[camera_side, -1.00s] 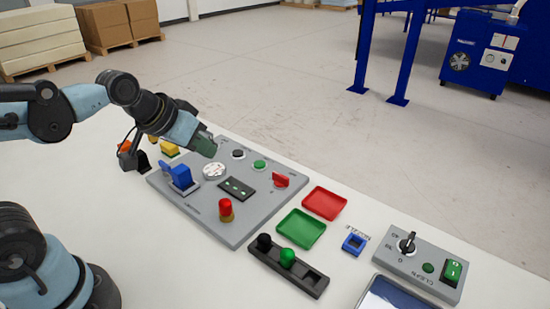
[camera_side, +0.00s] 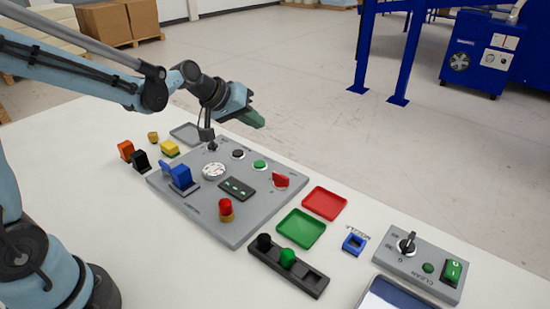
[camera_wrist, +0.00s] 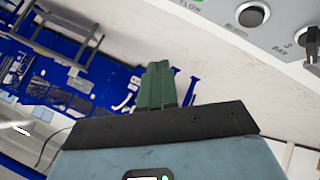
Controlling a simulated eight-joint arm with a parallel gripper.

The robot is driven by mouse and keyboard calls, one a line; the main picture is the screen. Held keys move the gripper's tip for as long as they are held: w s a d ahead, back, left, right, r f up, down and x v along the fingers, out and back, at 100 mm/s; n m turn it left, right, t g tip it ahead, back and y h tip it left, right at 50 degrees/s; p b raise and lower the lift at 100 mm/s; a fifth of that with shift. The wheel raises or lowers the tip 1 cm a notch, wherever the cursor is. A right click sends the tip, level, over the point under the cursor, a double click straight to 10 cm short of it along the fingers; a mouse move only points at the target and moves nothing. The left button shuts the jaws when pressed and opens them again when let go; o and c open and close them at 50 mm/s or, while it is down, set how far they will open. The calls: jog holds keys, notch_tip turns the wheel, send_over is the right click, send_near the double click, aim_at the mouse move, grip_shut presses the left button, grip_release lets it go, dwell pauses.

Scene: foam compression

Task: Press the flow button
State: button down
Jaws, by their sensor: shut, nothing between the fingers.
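The grey control panel (camera_side: 215,215) lies on the white table with a green round button (camera_side: 260,165) near its far edge. In the wrist view a FLOW label shows at the top edge of the panel (camera_wrist: 215,12), next to a sliver of green; the button itself is mostly cut off there. A black round button (camera_side: 238,153) sits to the left of the green one and also shows in the wrist view (camera_wrist: 252,15). My gripper (camera_side: 256,121) has green fingers, shut and empty, raised above the panel's far side and apart from the buttons. The fingers also show in the wrist view (camera_wrist: 158,86).
The panel also carries a dial (camera_side: 214,171), a blue handle (camera_side: 180,175), a red knob (camera_side: 225,207) and a red switch (camera_side: 281,180). Red (camera_side: 325,203) and green (camera_side: 302,228) trays lie to its right. Small blocks stand at its left. The air above the panel is mostly free.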

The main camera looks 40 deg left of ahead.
aim_at(256, 164)
jog(key=shift+f, duration=0.15)
jog(key=shift+f, duration=4.3)
jog(key=shift+f, duration=0.1)
jog(key=shift+f, duration=0.3)
jog(key=shift+f, duration=0.4)
jog(key=shift+r, duration=0.85)
jog(key=shift+r, duration=0.1)
jog(key=shift+r, duration=2.4)
